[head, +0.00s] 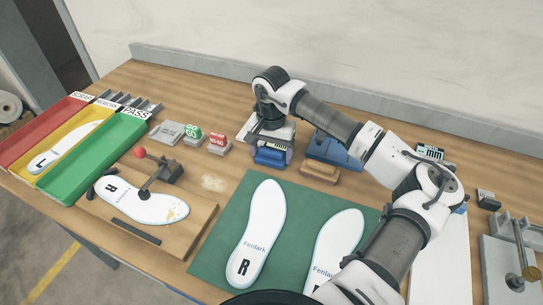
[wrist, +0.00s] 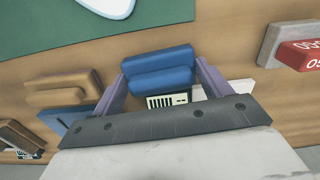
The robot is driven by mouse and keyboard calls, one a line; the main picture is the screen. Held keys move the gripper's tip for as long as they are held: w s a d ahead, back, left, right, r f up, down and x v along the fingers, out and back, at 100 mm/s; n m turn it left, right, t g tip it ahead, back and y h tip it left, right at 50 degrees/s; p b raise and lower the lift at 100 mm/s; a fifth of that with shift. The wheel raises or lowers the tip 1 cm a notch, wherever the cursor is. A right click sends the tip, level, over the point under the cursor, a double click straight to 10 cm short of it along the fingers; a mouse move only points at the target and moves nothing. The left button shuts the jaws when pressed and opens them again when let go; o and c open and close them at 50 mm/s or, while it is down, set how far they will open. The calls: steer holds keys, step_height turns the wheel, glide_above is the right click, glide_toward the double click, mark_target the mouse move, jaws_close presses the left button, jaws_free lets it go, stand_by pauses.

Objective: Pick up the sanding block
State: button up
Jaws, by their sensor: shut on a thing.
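A blue block (wrist: 158,70) with a raised grip, apparently a sanding block, sits between the purple fingers of my gripper (wrist: 160,76) in the wrist view. The fingers are shut on its two ends. In the head view the blue block (head: 269,157) shows below my gripper (head: 272,146), behind the green mat. I cannot tell whether it touches the table. A similarly shaped tan block (head: 320,173) lies to its right, apart from my gripper; it also shows at left in the wrist view (wrist: 64,91).
A blue item (head: 340,156) stands behind the tan block. Small label blocks (head: 192,133) are to the left. The green mat (head: 222,238) in front carries two insoles. Red, yellow and green trays (head: 110,160) stand at far left, near a clamp board (head: 190,240).

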mark_target(271, 150)
steer(key=shift+r, duration=0.1)
step_height(271, 150, up, 20)
steer(key=b, duration=0.4)
stand_by(0.3)
